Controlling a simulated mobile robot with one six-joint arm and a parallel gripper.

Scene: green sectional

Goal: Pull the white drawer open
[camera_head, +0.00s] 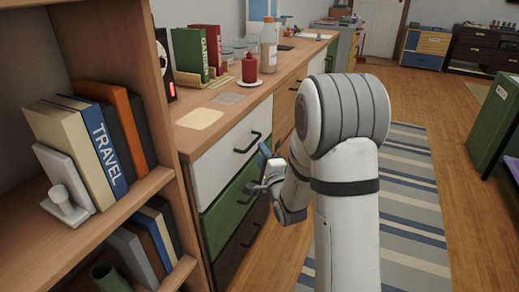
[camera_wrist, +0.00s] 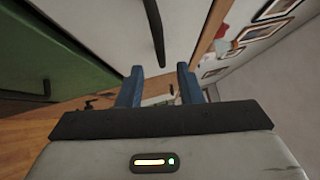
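The white drawer (camera_head: 223,160) is the top drawer of the near cabinet column, with a dark bar handle (camera_head: 248,143). It looks shut, flush with the cabinet front. In the wrist view the white drawer front (camera_wrist: 95,25) fills the upper left, and its dark handle (camera_wrist: 154,30) runs down at the top middle. My gripper (camera_head: 264,168) is in front of the cabinet, just below and right of the handle. In the wrist view its two blue fingers (camera_wrist: 160,84) are apart with nothing between them.
A green drawer (camera_head: 232,200) with its own handle is below the white one. A wooden bookshelf (camera_head: 168,120) stands close on the left. A red jar (camera_head: 249,68) and a bottle (camera_head: 269,50) stand on the counter. A striped rug (camera_head: 410,200) covers floor at the right.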

